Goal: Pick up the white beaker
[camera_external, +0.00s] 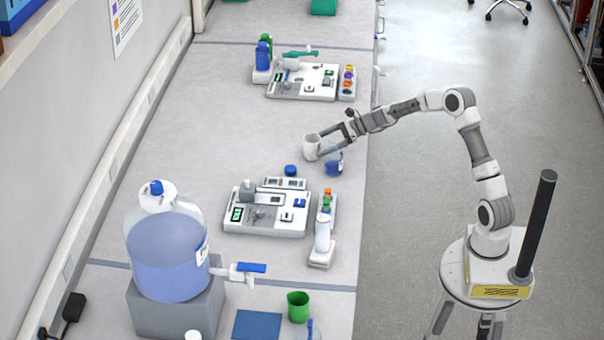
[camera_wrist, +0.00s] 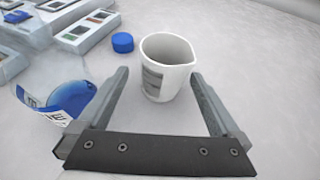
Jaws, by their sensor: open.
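The white beaker (camera_external: 311,147) stands upright on the bench in the external view, just left of my gripper (camera_external: 331,142). My gripper in the wrist view (camera_wrist: 160,82) is open. Its fingers lie to the left and right of the beaker's lower part, with the tips near its sides. I cannot tell whether either finger touches it.
A blue-liquid bottle (camera_external: 334,164) with a label sits close by my left finger in the wrist view (camera_wrist: 68,100). A blue cap (camera_external: 290,170) lies near the beaker. A white instrument tray (camera_external: 262,222) stands nearer the camera.

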